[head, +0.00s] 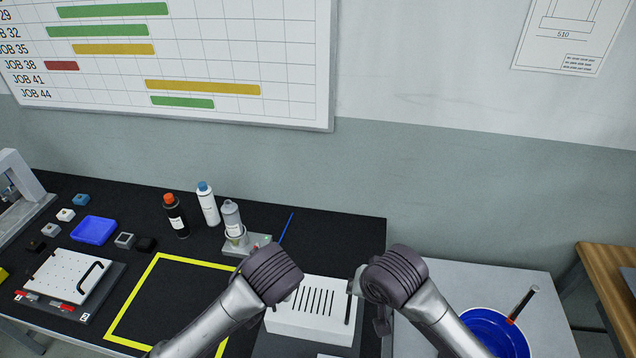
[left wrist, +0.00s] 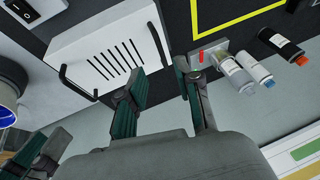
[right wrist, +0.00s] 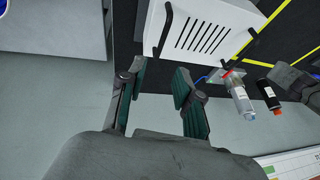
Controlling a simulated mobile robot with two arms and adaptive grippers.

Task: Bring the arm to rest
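My left gripper (left wrist: 160,70) is open and empty, with a gap between its green-padded fingers. My right gripper (right wrist: 160,70) is also open and empty. In the head view both forearms come up from the bottom edge, and the wrists hide most of the fingers. Both grippers are over the area of a white slotted box with black handles (head: 310,325), which also shows in the left wrist view (left wrist: 95,60) and right wrist view (right wrist: 195,35). I cannot tell whether either finger pair touches the box.
Several bottles (head: 207,203) and a small stand (head: 250,245) are at the bench's back. A yellow outlined square (head: 152,300) is left of my left arm. A white perforated plate (head: 65,283) and blue tray (head: 93,230) lie farther left. A blue bowl (head: 495,330) stands right.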

